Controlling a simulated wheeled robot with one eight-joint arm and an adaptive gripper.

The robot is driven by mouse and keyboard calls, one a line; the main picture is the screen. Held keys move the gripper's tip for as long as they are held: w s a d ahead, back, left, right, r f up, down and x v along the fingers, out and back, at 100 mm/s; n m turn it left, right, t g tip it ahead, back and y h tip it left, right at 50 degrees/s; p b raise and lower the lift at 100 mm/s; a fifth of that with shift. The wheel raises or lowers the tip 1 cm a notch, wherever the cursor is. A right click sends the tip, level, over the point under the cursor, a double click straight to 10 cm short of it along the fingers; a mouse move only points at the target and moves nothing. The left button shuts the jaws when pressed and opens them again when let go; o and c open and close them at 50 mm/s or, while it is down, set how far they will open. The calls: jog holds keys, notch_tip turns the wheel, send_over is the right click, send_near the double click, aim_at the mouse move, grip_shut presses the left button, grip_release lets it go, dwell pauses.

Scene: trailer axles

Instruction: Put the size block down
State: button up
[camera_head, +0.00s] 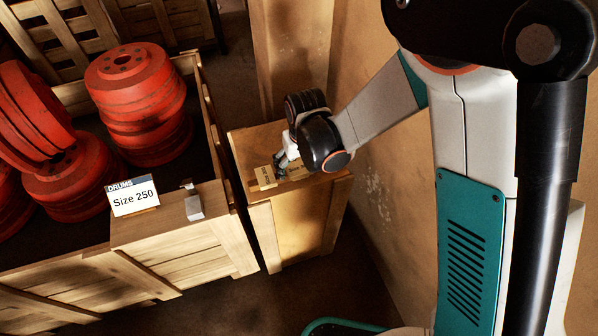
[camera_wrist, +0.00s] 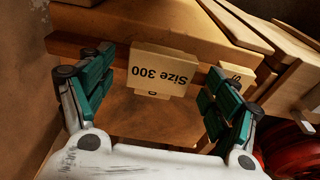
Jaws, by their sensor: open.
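The size block (camera_wrist: 164,68), a pale wooden block marked "Size 300" that appears upside down in the wrist view, is at the edge of a wooden box top. My gripper (camera_wrist: 162,72) is open, with one teal finger on each side of the block. Gaps show between the fingers and the block's sides. In the head view my gripper (camera_head: 285,160) is low over the small wooden box (camera_head: 290,225), and it partly hides the blocks there. Another pale block (camera_wrist: 239,76) is partly hidden behind the right finger in the wrist view.
A large crate (camera_head: 180,245) of red brake drums (camera_head: 135,95) stands to the left, with a "Size 250" drums sign (camera_head: 133,197) and a small grey piece (camera_head: 193,206) on its edge. A wall (camera_head: 375,170) is close on the right of the small box.

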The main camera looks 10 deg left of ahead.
jog(key=c, duration=1.1)
jog(key=shift+c, duration=0.2)
